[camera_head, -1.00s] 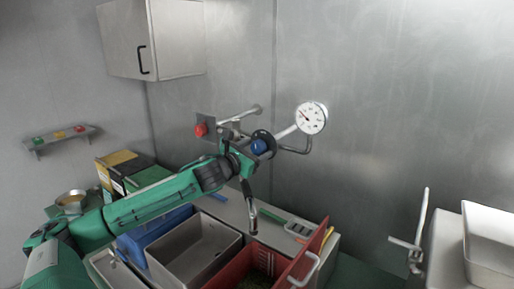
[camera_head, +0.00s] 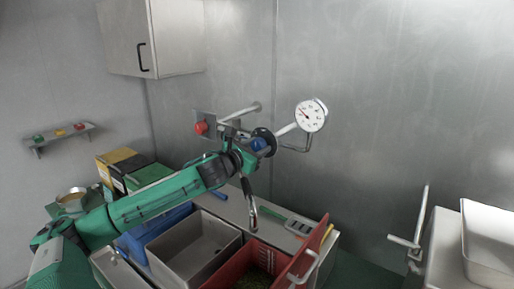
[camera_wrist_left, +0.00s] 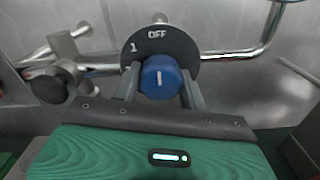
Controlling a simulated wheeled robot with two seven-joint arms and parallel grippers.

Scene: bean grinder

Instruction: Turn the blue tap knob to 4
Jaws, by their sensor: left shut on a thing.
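The blue tap knob (camera_head: 259,144) sits on the wall pipework, left of and below the white gauge. In the left wrist view the blue knob (camera_wrist_left: 160,77) stands in front of a dark dial plate (camera_wrist_left: 184,46). "OFF" shows at the plate's top and "1" to its left; other marks are hidden. The white line on the knob points nearly straight up, toward OFF. My left gripper (camera_wrist_left: 160,88) is shut on the knob, one finger on each side. It also shows in the head view (camera_head: 252,150). My right gripper is not in view.
A red knob (camera_head: 201,127) is on the same pipework to the left. A white gauge (camera_head: 310,116) stands to the right. Below are a metal bin (camera_head: 175,262), a red bin (camera_head: 232,277) and a bent tap spout (camera_head: 252,215). The right wall is bare.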

